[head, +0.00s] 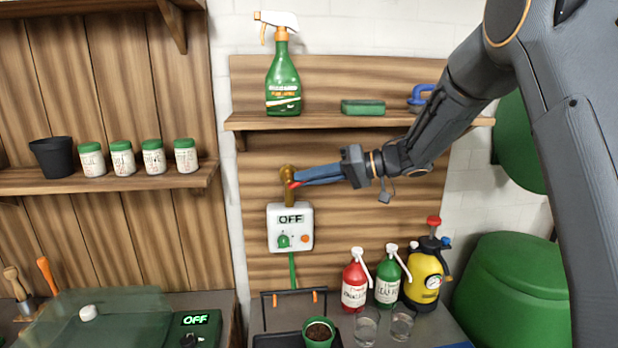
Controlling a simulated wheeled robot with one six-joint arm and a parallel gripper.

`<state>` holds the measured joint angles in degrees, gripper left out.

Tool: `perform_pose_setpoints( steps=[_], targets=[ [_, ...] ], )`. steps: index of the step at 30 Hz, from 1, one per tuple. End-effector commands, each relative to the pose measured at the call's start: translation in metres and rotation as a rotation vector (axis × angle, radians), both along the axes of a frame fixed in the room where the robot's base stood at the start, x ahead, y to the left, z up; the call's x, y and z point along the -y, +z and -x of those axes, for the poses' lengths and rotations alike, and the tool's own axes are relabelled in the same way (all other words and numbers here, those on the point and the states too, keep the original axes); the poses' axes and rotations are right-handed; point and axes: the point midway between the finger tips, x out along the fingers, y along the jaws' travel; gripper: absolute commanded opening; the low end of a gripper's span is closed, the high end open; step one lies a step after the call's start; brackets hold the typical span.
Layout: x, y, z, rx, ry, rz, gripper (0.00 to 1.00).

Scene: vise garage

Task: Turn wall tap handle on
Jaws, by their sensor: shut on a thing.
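The wall tap (288,174) is a small brass fitting on the wooden back panel, above a white control box (290,228) whose display reads OFF. A small red handle (295,185) shows at the tap's right side. My gripper (300,181) reaches in from the right, with its blue fingers at the tap and shut on the red handle. The fingers cover part of the handle, so its exact angle is hard to tell. A green hose (292,272) runs down from the box.
Above is a shelf (330,120) with a green spray bottle (283,80) and a green sponge (363,107). Below stand a red bottle (355,285), a green bottle (388,282), a yellow pressure sprayer (425,275), glasses (366,326) and a potted plant pot (318,334).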

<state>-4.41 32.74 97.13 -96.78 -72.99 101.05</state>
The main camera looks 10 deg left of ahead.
Motion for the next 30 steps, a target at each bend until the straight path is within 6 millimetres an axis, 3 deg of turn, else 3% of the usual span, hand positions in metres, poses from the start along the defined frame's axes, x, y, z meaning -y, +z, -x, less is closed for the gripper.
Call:
perform_pose_setpoints(
  steps=[4,5,8,19,30],
  targets=[
    [0.000,0.000,0.000,0.000,0.000,0.000,0.00],
    [0.001,0.000,0.000,0.000,0.000,0.000,0.15],
    [0.000,0.000,0.000,0.000,0.000,0.000,0.29],
    [0.007,0.001,-0.001,0.001,-0.002,-0.001,0.29],
    [0.061,0.015,0.004,0.002,-0.003,-0.001,0.29]
  ],
)
